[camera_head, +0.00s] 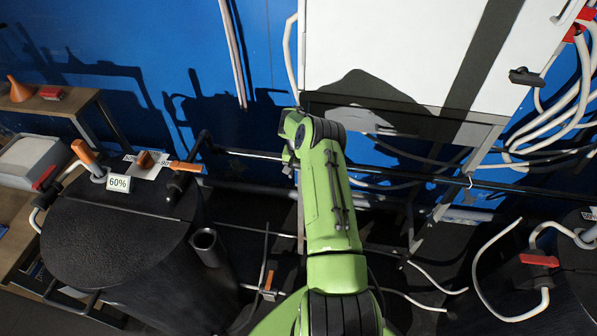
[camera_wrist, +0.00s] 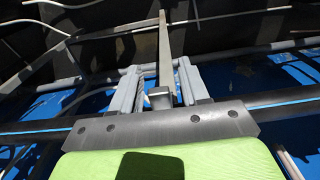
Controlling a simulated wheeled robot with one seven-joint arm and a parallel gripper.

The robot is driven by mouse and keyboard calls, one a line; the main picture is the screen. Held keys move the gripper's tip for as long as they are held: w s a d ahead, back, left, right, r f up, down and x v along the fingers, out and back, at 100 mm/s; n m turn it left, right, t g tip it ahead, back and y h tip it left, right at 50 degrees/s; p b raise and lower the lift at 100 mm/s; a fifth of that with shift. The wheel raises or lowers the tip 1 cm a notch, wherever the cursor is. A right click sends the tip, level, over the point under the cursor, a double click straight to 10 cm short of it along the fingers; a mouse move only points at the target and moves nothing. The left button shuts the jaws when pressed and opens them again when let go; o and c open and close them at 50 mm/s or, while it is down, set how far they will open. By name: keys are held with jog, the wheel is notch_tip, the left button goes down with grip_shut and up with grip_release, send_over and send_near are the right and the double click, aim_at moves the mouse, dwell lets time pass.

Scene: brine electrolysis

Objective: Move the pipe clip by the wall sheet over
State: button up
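My gripper (camera_wrist: 157,68) shows in the wrist view with its two grey fingers apart. A narrow upright bar with a square end (camera_wrist: 160,98) lies between the fingers, with a small gap visible on each side; I cannot tell whether it is the pipe clip. In the head view my green arm reaches to the dark horizontal pipe (camera_head: 400,176) below the white wall panel (camera_head: 400,45), and hides the gripper. A small pale hook (camera_head: 470,183) sits on that pipe, right of my arm; I cannot tell whether it is the clip.
A black drum (camera_head: 115,240) with a 60% label (camera_head: 118,183) and orange-handled valves stands at left. A wooden shelf (camera_head: 85,98) is beyond it. Looped white hoses (camera_head: 560,120) hang at right, above another drum with a red valve handle (camera_head: 540,260). A blue wall (camera_head: 160,60) stands behind.

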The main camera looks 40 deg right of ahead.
jog(key=shift+r, duration=0.1)
notch_tip(320, 180, up, 16)
jog(key=shift+s+a, duration=0.15)
jog(key=shift+a, duration=0.05)
jog(key=shift+f, duration=0.2)
